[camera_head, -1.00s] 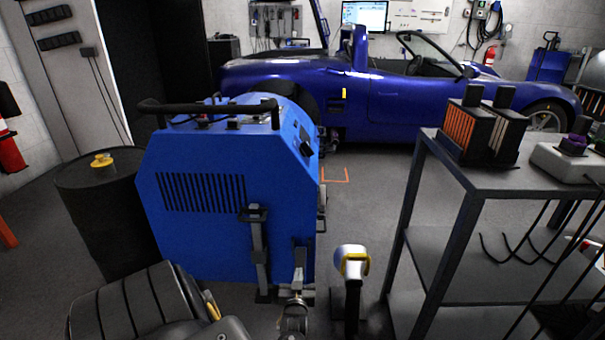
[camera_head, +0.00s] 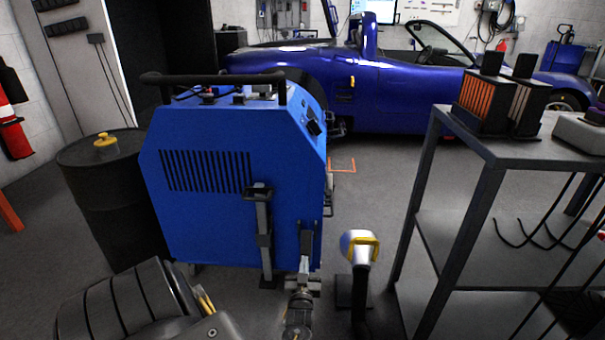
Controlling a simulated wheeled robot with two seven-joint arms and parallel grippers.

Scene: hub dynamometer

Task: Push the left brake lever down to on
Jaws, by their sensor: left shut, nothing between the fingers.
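The blue dynamometer cabinet (camera_head: 200,225) stands ahead of me, with a dark push bar along its top. A lever-like part with a dark looped grip (camera_head: 258,192) sits on an upright grey bar on the front face. It looks like the left brake lever, with the grip up near mid-height, but I see no on/off marking. My left gripper (camera_head: 307,240) is low in front of the cabinet's right part, pointing away from me. Its fingers are shut and empty, to the right of this lever and apart from it. My right gripper is not in view.
A black drum (camera_head: 110,200) stands left of the cabinet. A post with a white and yellow head (camera_head: 360,247) stands right of my gripper. A grey shelf table (camera_head: 500,150) is at the right. A blue car (camera_head: 400,90) is behind.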

